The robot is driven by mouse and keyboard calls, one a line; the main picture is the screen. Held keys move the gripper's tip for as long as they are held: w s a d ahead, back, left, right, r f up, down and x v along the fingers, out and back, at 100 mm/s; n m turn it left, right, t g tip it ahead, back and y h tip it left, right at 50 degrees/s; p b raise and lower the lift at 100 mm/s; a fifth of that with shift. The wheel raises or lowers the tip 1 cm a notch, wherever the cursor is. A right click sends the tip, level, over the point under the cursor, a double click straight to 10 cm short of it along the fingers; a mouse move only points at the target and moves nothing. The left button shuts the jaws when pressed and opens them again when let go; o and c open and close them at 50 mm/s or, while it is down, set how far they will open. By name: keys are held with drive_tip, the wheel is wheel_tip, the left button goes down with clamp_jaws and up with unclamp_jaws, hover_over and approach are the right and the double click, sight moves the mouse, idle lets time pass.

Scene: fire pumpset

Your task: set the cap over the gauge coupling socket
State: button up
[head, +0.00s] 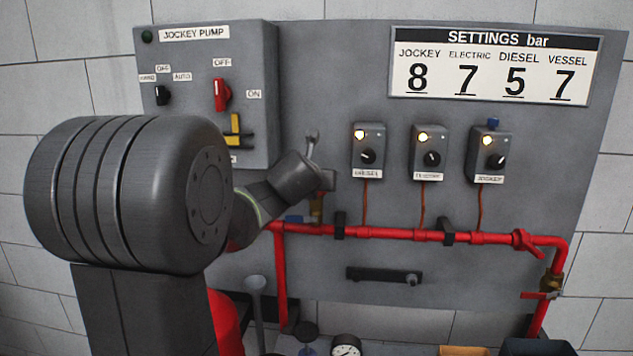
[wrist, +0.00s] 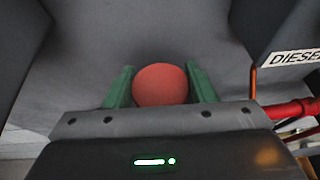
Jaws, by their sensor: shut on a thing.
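My gripper (wrist: 160,78) is shut on a round red-orange cap (wrist: 161,85), held between its two green fingers in the wrist view. A plain grey surface lies behind the cap; I cannot tell the gap to it. In the head view my wrist is in front of the panel, left of the DIESEL box, and the fingers and cap are hidden or too small to tell. A brass fitting (head: 317,209) with a blue handle (head: 294,218) stands on the red pipe just below my wrist. I cannot make out the gauge coupling socket for certain.
The red pipe (head: 390,233) runs across the panel below the DIESEL box (head: 368,150) and two similar boxes. The JOCKEY PUMP cabinet (head: 259,70) juts out at the left. A dark bar (head: 375,275) is lower down. A round gauge (head: 346,346) lies at the bottom edge.

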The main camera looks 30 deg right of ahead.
drive_tip(key=shift+f+b, duration=1.35)
drive_tip(key=shift+f, duration=0.2)
idle(0.5)
drive_tip(key=o, duration=1.1)
drive_tip(key=shift+s, duration=0.1)
drive_tip(key=p+v, duration=0.3)
drive_tip(key=v, duration=1)
drive_tip(key=shift+s+a+r, duration=0.1)
drive_tip(key=shift+a+r, duration=0.1)
drive_tip(key=shift+a, duration=0.1)
